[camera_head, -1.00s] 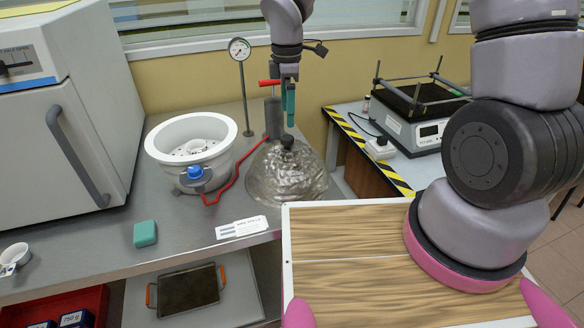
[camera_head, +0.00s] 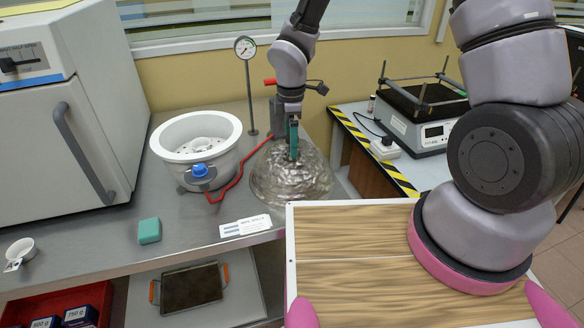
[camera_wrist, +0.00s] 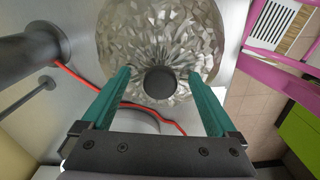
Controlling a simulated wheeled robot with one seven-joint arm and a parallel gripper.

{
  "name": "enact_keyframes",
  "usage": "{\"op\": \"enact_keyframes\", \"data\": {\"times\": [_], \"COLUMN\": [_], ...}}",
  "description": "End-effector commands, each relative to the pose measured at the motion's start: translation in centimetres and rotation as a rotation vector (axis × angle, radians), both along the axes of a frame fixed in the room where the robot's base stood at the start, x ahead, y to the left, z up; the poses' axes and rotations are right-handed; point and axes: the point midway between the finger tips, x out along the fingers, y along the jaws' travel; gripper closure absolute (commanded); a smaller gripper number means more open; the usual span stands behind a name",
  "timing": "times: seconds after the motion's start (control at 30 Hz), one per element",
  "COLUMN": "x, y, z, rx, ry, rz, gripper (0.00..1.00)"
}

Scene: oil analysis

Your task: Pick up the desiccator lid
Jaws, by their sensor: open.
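The desiccator lid (camera_head: 285,182) is a clear, faceted glass dome resting on the steel bench, right of the white desiccator bowl (camera_head: 182,148). In the wrist view the lid (camera_wrist: 188,40) fills the upper middle, with its dark round knob (camera_wrist: 160,82) in the centre. My gripper (camera_head: 294,155) is over the lid, pointing down, with teal fingers. In the wrist view my gripper (camera_wrist: 163,75) is open, with one finger on each side of the knob and visible gaps to it. In the head view the fingers hide the knob.
A pressure gauge on a stand (camera_head: 246,48) and a dark post with a red handle (camera_head: 277,112) stand behind the lid. A red hose (camera_head: 233,178) runs beside it. A label card (camera_head: 245,226) and green block (camera_head: 149,230) lie in front. An oven (camera_head: 60,115) stands left.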

Motion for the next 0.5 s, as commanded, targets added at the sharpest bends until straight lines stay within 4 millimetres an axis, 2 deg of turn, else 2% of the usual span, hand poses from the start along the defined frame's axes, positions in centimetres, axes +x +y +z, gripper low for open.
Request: {"op": "enact_keyframes", "data": {"times": [0.03,0.17,0.2,0.27,0.5], "x": [0.00,-0.01,-0.01,-0.02,-0.06], "y": [0.00,-0.01,-0.01,-0.02,-0.06], "z": [0.01,0.02,0.01,-0.01,-0.07], "rx": [0.000,0.000,0.000,0.000,-0.001], "ry": [0.000,0.000,0.000,0.001,0.002], "rz": [0.000,0.000,0.000,0.000,0.000], "gripper": [0.14,0.64,0.79,1.00,1.00]}}
